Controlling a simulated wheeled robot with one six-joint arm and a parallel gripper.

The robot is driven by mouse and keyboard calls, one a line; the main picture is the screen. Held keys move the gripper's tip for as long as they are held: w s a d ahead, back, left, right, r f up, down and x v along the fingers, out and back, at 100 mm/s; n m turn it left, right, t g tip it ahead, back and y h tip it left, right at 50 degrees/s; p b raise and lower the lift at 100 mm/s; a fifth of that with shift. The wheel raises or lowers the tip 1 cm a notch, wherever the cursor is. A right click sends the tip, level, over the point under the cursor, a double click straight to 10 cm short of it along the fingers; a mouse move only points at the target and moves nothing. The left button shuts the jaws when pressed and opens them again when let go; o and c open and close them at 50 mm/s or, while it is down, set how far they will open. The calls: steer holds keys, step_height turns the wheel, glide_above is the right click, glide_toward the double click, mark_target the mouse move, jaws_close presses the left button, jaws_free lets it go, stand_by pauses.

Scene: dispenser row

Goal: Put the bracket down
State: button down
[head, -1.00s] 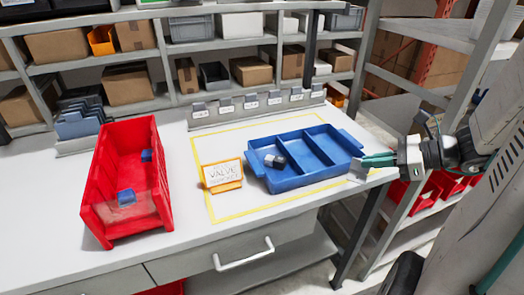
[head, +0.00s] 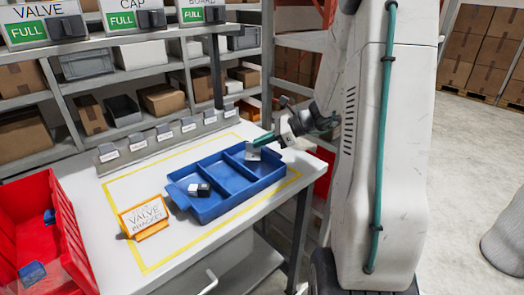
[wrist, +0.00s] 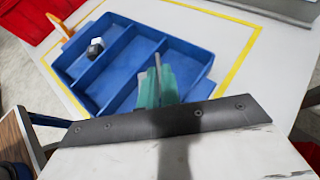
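My gripper (head: 262,141) has teal fingers and is at the far right end of the blue tray (head: 212,217). The fingers look closed on a small grey plate-like piece, the bracket (head: 253,153). In the wrist view the bracket (wrist: 158,73) shows as a thin grey edge between the teal fingers (wrist: 156,86), over the tray's right part. I cannot tell whether it touches the tray. The tray has three compartments. A black-and-white valve part (head: 199,190) lies in the left one; the middle one looks empty.
An orange-framed sign reading VALVE BRACKET (head: 145,217) stands left of the tray. A yellow outline (head: 120,190) surrounds both on the white bench. A red bin (head: 72,243) with blue pieces stands at left. A row of small labelled grey holders (head: 162,135) lines the back.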

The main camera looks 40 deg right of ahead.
steer(key=shift+d+f, duration=0.1)
steer(key=shift+f, duration=1.65)
steer(key=shift+f, duration=0.15)
steer(key=c, duration=1.6)
jaws_free()
